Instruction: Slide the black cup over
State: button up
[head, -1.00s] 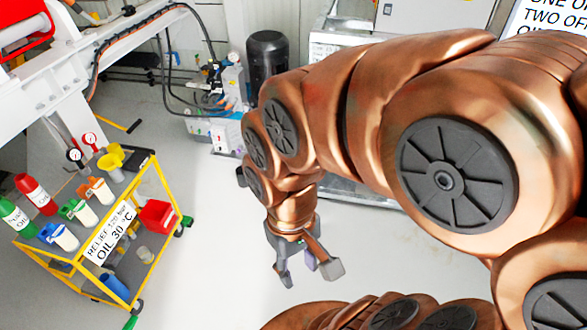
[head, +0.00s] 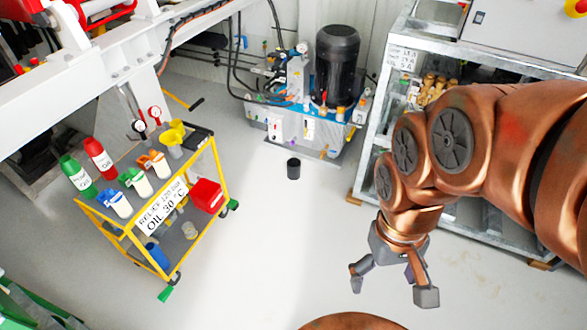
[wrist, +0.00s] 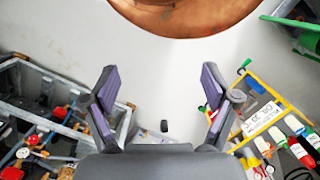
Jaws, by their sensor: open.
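The black cup (head: 293,168) stands upright on the grey floor in the head view, in front of the hydraulic unit. It also shows small in the wrist view (wrist: 164,126), between and beyond my fingers. My gripper (head: 391,287) is open and empty in the head view, to the right of the cup and nearer the camera. It is clearly apart from the cup. In the wrist view my gripper (wrist: 160,92) shows both fingers spread wide with nothing between them.
A yellow trolley (head: 220,165) with bottles and a red box (head: 207,195) stands at the left. The hydraulic unit (head: 300,130) with a black motor (head: 336,65) is behind the cup. A grey metal shelf frame (head: 372,120) stands at the right.

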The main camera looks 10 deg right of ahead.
aim_at(294, 164)
jog(key=z, duration=0.2)
jog(key=i, duration=1.8)
jog(key=u, duration=1.25)
jog(key=i, duration=0.35)
jog(key=u, duration=0.3)
